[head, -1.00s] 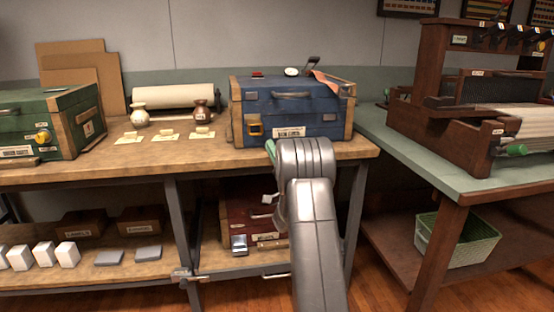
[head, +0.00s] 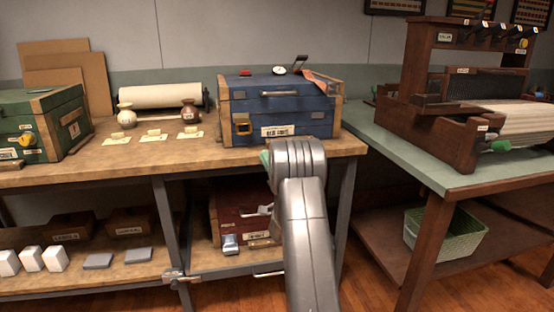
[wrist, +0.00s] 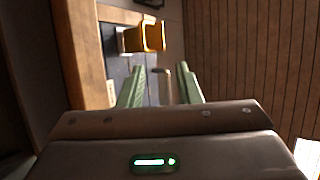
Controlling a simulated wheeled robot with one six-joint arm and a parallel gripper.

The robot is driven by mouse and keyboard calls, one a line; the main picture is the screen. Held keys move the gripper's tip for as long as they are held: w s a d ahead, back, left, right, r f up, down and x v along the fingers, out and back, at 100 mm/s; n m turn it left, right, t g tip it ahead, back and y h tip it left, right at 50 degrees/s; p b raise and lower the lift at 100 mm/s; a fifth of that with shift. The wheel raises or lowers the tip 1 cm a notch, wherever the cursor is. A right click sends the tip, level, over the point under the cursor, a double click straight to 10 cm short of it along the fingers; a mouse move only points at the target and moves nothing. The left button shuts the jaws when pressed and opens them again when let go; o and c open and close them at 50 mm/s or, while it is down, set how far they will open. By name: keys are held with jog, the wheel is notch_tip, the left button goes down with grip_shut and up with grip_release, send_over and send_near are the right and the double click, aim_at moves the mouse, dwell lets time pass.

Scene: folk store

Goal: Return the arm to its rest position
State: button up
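My arm (head: 305,225) rises from the bottom of the head view, its wrist bent in front of the workbench edge below the blue chest (head: 285,112). The chest's yellow latch (wrist: 143,37) shows past the fingers.
The workbench (head: 100,165) holds a green chest (head: 40,125), two small vases and labels. A red chest (head: 240,215) sits on its lower shelf. A green table (head: 420,160) with a loom stands at right, a green basket (head: 445,235) below. Wood floor shows between.

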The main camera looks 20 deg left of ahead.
jog(key=x, duration=0.6)
jog(key=shift+r+b, duration=0.15)
jog(key=shift+b, duration=0.15)
